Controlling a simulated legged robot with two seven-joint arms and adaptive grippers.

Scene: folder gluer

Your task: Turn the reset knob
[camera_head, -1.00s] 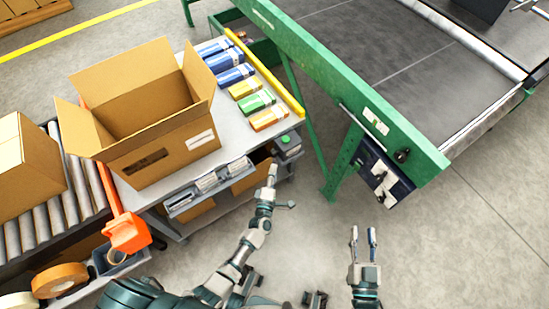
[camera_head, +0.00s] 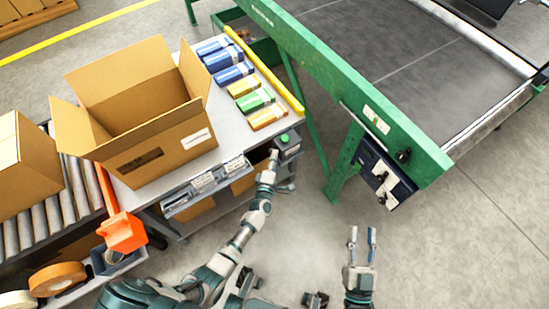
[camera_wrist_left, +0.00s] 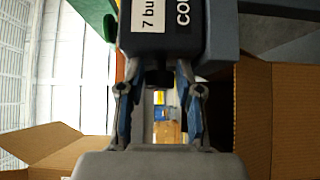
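A dark control box with a green top (camera_head: 287,141) sits at the near right corner of the grey table. In the left wrist view the box (camera_wrist_left: 161,42) fills the top middle and carries white and black labels, cut off. A small black knob-like part (camera_wrist_left: 158,78) shows below it, between my left fingertips. My left gripper (camera_head: 273,160) is at the box's front; the wrist view shows its fingers (camera_wrist_left: 158,72) apart, one on each side of the black part. Contact cannot be told. My right gripper (camera_head: 362,238) is open and empty over the floor.
An open cardboard box (camera_head: 160,150) and several coloured packs (camera_head: 235,74) are on the table (camera_head: 222,130). A green-framed conveyor (camera_head: 395,133) with a switch panel (camera_head: 383,175) stands to the right. The floor around my right gripper is clear.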

